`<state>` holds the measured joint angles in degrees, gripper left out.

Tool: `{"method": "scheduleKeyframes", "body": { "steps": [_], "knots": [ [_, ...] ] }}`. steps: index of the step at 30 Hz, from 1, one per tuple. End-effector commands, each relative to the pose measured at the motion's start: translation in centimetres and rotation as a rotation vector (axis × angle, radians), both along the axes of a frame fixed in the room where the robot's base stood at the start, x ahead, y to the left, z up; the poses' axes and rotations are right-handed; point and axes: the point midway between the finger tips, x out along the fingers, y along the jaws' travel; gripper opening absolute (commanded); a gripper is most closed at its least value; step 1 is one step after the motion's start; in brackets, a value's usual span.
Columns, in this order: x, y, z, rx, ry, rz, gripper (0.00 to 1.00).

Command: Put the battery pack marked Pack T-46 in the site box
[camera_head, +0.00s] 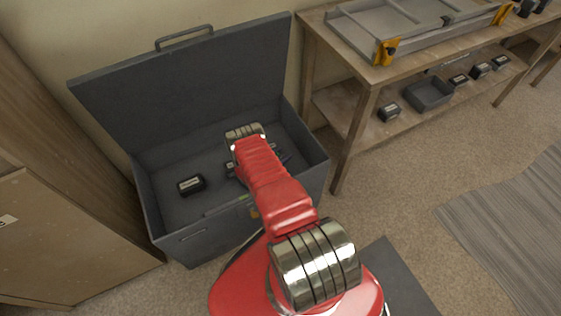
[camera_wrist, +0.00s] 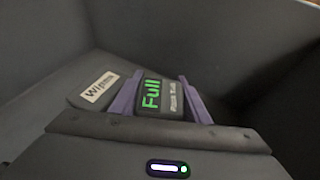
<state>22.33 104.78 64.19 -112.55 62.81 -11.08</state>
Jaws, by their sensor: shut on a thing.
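The site box (camera_head: 178,238) is a dark grey chest with its lid up, in the left half of the head view. My arm reaches into it. My gripper (camera_wrist: 158,88) has purple fingers, one on each side of a dark battery pack (camera_wrist: 152,108), and is shut on it. The pack shows a green "Full" and a small label, too blurred to read surely. In the head view my arm hides most of the gripper and pack, which are low inside the box. I cannot tell whether the pack touches the floor of the box.
A small black labelled item (camera_head: 191,185) lies in the box, left of my arm. A label starting "Wi" (camera_wrist: 98,87) shows beside the held pack. A wooden bench (camera_head: 372,75) stands at right, with several dark packs and a grey tray (camera_head: 429,92) on its shelf.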

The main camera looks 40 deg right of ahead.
Motion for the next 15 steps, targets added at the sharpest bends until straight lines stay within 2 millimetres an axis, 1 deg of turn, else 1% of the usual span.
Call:
{"method": "scheduleKeyframes", "body": {
  "steps": [4, 7, 15],
  "knots": [
    [0.0, 0.0, 0.0, -0.001, 0.000, 0.001, 0.10],
    [0.0, 0.0, -0.5, -0.001, -0.001, 0.001, 0.10],
    [0.0, 0.0, -3.0, -0.002, 0.000, 0.001, 0.10]
  ]
}}
